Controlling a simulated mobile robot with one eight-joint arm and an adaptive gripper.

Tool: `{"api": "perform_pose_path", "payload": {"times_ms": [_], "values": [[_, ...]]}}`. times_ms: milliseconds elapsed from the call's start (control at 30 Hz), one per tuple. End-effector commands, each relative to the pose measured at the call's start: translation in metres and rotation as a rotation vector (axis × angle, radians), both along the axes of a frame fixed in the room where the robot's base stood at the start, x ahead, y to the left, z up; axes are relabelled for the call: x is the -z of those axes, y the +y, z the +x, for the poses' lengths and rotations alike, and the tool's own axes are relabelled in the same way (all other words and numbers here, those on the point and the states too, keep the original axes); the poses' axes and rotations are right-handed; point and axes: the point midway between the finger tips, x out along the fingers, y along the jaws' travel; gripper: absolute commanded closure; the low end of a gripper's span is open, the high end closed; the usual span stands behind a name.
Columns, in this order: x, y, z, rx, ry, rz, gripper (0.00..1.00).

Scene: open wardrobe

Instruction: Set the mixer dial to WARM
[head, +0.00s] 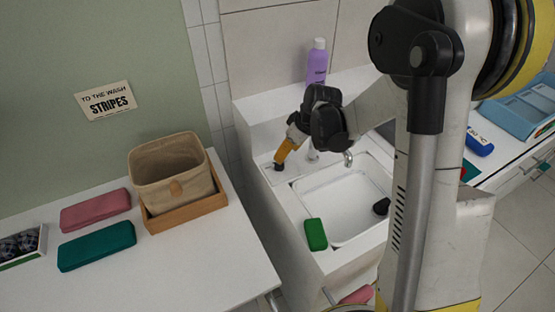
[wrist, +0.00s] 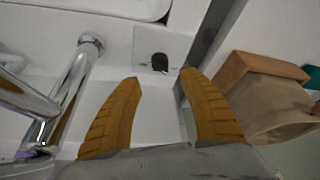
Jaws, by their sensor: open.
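The mixer dial (wrist: 160,62) is a small black knob on a pale grey plate (wrist: 178,45) in the wrist view. Its labels cannot be read. In the head view, the dial (head: 278,166) is a dark spot on the ledge left of the sink, just below my fingertips. My gripper (head: 283,155) points down over it with orange fingers. In the wrist view, my gripper (wrist: 161,80) is open and empty, its fingers spread to either side of the dial's line. The dial sits just beyond the tips; contact cannot be told.
The chrome tap (wrist: 75,80) stands close to the left finger in the wrist view. The white sink (head: 345,205) has a green sponge (head: 315,234) on its front rim. A purple bottle (head: 317,62) stands behind. A fabric basket (head: 170,172) is on the left counter.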

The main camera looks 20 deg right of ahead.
Motion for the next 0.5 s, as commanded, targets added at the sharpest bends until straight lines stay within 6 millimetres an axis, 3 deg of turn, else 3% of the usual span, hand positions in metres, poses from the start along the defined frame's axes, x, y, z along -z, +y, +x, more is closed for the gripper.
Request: {"api": "perform_pose_path", "payload": {"times_ms": [200, 500], "values": [[0.045, 0.010, 0.015, 0.000, 0.000, 0.000, 0.50], [0.078, 0.017, 0.026, 0.000, -0.001, -0.001, 0.50]]}}
